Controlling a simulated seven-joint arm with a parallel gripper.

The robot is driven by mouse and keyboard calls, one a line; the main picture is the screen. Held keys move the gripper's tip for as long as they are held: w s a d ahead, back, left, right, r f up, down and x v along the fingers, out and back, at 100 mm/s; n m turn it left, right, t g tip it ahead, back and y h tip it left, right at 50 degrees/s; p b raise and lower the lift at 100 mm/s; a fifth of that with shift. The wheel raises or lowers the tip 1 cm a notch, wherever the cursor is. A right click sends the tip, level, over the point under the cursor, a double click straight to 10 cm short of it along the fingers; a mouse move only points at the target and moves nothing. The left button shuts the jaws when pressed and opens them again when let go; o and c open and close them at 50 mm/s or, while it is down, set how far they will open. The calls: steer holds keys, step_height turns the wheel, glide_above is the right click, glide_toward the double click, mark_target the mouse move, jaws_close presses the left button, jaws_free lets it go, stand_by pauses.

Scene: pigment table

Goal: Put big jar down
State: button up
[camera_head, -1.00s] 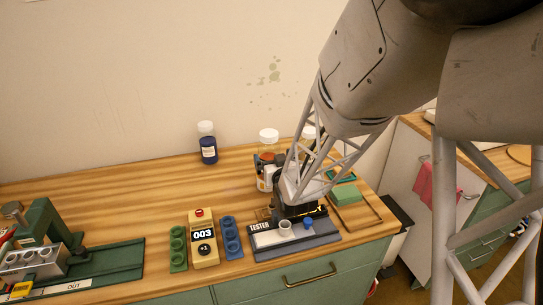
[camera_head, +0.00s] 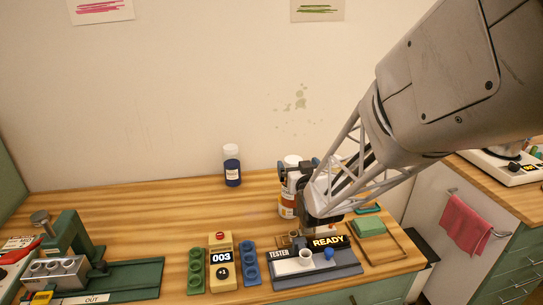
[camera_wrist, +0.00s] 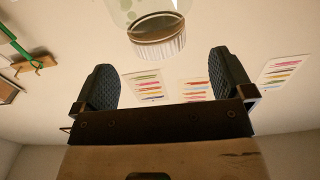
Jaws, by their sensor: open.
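A large clear jar with a white cap and orange-brown contents (camera_head: 288,206) stands on the wooden table behind the tester, partly hidden by my gripper (camera_head: 298,176). In the wrist view its clear body and ribbed white cap (camera_wrist: 158,42) show at the top, upside down in the picture. My gripper's dark padded fingers (camera_wrist: 166,84) are wide apart, with clear gaps to the cap on both sides. Whether a finger touches the jar's body cannot be told. A smaller dark blue jar with a white cap (camera_head: 232,172) stands to the left.
The tester (camera_head: 345,267), its display reading READY, holds a white cup (camera_head: 306,257) and a blue knob. A yellow counter box (camera_head: 221,262), green and blue hole strips and a green press (camera_head: 68,240) stand left. A green block (camera_head: 370,226) lies right. The table's left-middle is clear.

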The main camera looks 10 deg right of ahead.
steer(key=shift+s, duration=0.1)
stand_by(0.3)
steer(key=s+a+r+g, duration=0.1)
steer(key=s+g, duration=0.6)
steer(key=s, duration=1)
steer(key=s+a+r+g, duration=0.2)
steer(key=s+g, duration=0.6)
steer(key=s, duration=0.8)
steer(key=shift+s+a+r, duration=0.2)
steer(key=shift+s+a, duration=0.1)
steer(key=shift+s, duration=0.1)
steer(key=shift+w, duration=0.15)
steer(key=shift+w+d+f+t, duration=0.6)
steer(key=shift+w+f+t, duration=1.3)
steer(key=shift+w, duration=3.25)
steer(key=shift+w+d+f+t, duration=0.65)
steer(key=shift+w+t, duration=2.45)
steer(key=shift+w, duration=2.05)
steer(key=shift+w+d+f+t, duration=0.55)
steer(key=shift+w+f+t, duration=1.4)
steer(key=shift+w, duration=3.2)
steer(key=shift+w+r+t, duration=0.15)
steer(key=shift+r+t, duration=0.4)
steer(key=shift+r, duration=0.05)
